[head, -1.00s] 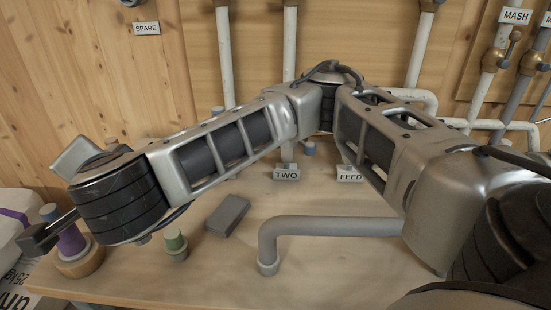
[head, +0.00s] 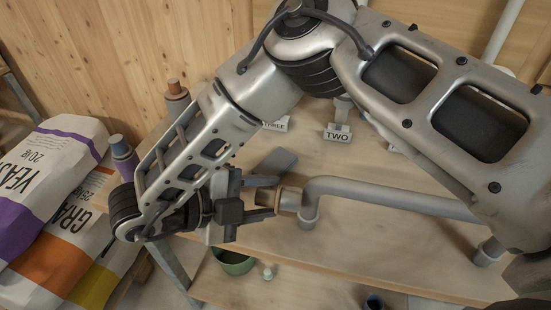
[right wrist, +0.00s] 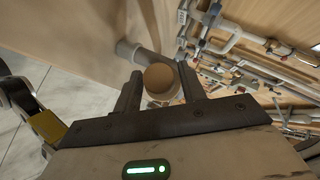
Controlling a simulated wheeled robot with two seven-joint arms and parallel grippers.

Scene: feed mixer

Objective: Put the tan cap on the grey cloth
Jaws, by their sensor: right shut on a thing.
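My right gripper (head: 262,198) is shut on the tan cap (head: 269,198). The cap, with a greyish rim on its far side, shows between the fingers in the right wrist view (right wrist: 161,80). In the head view it overlaps the left end of the grey bent pipe; I cannot tell if they touch. A flat grey piece (head: 277,160), perhaps the grey cloth, lies on the wooden bench just behind the gripper, partly hidden by it. My left gripper is not in view.
The grey bent pipe (head: 390,195) runs right across the bench (head: 350,255). Labels THREE and TWO (head: 337,135) stand behind. A purple bottle (head: 121,152) and printed feed sacks (head: 45,180) are at the left. A green pot (head: 234,262) sits lower, at the front.

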